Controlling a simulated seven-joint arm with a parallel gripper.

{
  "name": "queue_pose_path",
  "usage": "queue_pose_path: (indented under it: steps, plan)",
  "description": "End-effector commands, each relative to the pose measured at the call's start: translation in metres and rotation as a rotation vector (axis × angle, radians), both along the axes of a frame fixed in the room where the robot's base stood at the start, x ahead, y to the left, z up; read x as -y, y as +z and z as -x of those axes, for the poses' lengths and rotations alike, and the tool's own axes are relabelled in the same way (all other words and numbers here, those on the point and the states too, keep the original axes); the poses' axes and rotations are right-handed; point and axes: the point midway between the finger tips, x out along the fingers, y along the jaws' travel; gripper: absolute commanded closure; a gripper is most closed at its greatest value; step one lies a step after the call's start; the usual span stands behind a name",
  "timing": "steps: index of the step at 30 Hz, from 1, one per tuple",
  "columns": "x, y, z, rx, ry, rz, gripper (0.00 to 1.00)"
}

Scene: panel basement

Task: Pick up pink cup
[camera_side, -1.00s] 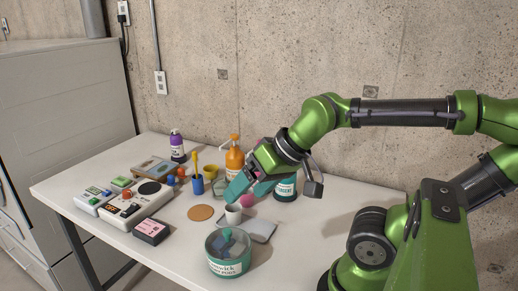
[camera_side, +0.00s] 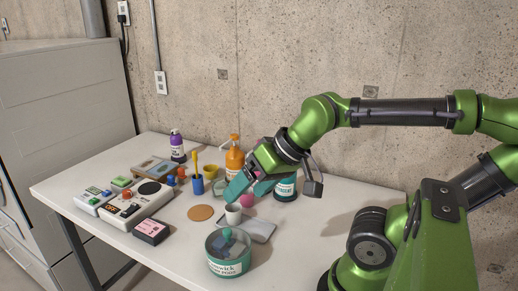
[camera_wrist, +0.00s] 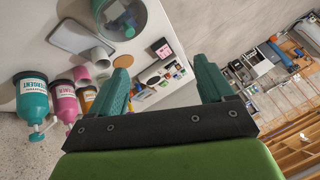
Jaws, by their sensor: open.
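A small pink cup (camera_side: 247,201) stands on the white table just behind and to the right of a white cup (camera_side: 233,215). In the wrist view, the pink cup (camera_wrist: 81,75) is left of my fingers, with the white cup (camera_wrist: 101,57) beside it. My gripper (camera_side: 243,195) is tilted downward with its teal fingers apart. In the side view the fingers overlap the area around the pink cup; in the wrist view the gap between my fingers (camera_wrist: 161,62) is empty, with the cup outside it.
A teal detergent bottle (camera_wrist: 33,98) and a pink bottle (camera_wrist: 64,100) stand close to the cups. An orange pump bottle (camera_side: 235,160) is behind. A glass jar (camera_side: 228,255) is in front, and a grey flat item (camera_side: 262,229) lies right of the cups. The table's right side is clear.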

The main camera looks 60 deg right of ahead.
Motion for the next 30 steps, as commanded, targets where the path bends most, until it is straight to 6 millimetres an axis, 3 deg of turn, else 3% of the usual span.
queue_pose_path:
  steps: [16, 20, 25, 30]
  plan:
    - [-0.001, 0.000, 0.000, -0.001, 0.004, 0.000, 0.18]
    - [-0.007, -0.013, -0.004, -0.062, 0.032, -0.011, 0.18]
    - [0.006, -0.041, -0.032, -0.228, 0.011, 0.008, 0.18]
    - [0.044, -0.079, -0.071, -0.406, -0.217, 0.083, 0.18]
